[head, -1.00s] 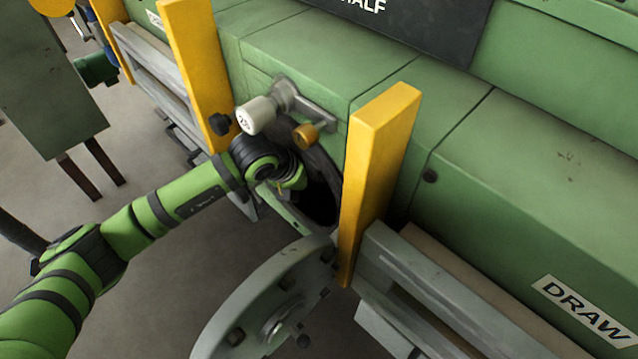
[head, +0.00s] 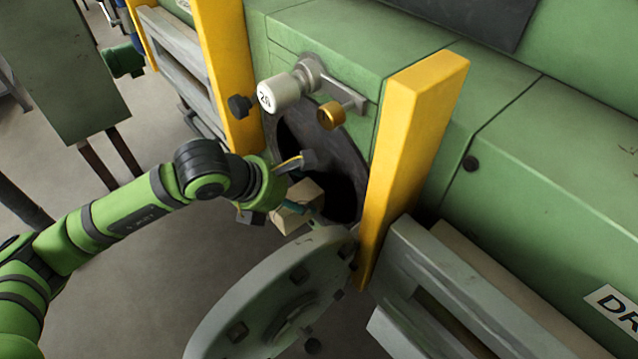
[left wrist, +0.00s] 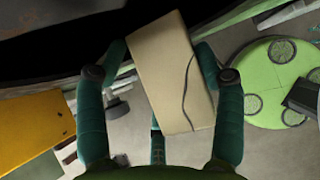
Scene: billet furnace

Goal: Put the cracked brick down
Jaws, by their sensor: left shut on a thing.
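The cracked brick (left wrist: 170,80) is a cream block with a dark crack line running down its face in the left wrist view. My left gripper (head: 303,196) is shut on it, with a teal finger on each side of the brick in the left wrist view (left wrist: 162,58). In the head view the brick (head: 300,207) shows partly, at the mouth of the dark round furnace opening (head: 345,195). It is held in the air, tilted, and my gripper covers part of it. My right gripper is not in view.
A round grey-green door (head: 270,295) hangs open below the opening. Yellow posts stand left (head: 228,80) and right (head: 412,150) of it. A white knob (head: 280,92) sticks out above. Grey rails (head: 470,300) run at the lower right. Bare floor (head: 150,290) lies at the lower left.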

